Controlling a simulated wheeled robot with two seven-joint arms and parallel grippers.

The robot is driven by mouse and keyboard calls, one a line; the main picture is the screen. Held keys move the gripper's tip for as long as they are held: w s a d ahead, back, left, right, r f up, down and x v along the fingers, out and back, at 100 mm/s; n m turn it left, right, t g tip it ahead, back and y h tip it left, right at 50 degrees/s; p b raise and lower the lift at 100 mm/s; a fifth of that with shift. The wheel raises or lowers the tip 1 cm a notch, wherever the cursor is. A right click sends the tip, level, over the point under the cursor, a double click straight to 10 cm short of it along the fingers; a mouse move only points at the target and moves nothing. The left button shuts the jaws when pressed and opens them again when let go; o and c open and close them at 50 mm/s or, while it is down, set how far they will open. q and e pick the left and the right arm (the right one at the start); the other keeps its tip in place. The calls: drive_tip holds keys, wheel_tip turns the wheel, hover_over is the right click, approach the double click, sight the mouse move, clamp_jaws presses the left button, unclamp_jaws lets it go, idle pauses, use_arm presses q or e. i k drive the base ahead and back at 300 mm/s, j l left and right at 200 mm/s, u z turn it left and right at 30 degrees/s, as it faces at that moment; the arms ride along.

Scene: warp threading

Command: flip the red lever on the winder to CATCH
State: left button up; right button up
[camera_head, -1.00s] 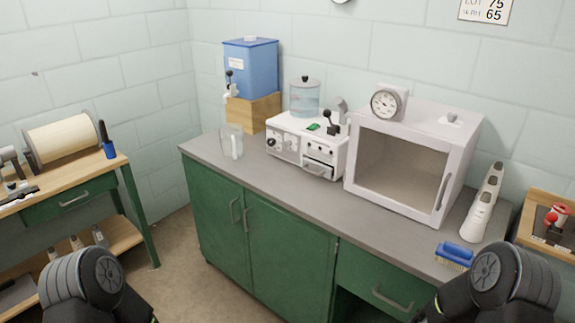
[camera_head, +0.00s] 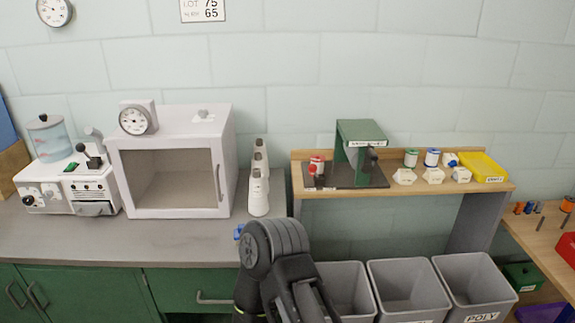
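A dark green bench machine (camera_head: 361,133), which looks like the winder, stands on a dark base plate (camera_head: 343,178) on the wooden shelf right of centre. A black knob or handle is on its right side. A small red part (camera_head: 317,166) with white on it stands at the left end of the base plate; it may be the red lever, but it is too small to tell its setting. Any CATCH label cannot be read. A dark link of my arm, probably the right, rises at the bottom centre, below and left of the machine. Neither gripper's fingers show.
Spools (camera_head: 432,157), white blocks and a yellow tray (camera_head: 483,167) fill the shelf right of the machine. Several grey bins (camera_head: 407,290) stand below. The white cabinet (camera_head: 172,177) and a white bottle-like object (camera_head: 259,180) are on the left counter.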

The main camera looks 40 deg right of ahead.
sight(313, 168)
drive_tip(key=z, duration=1.6)
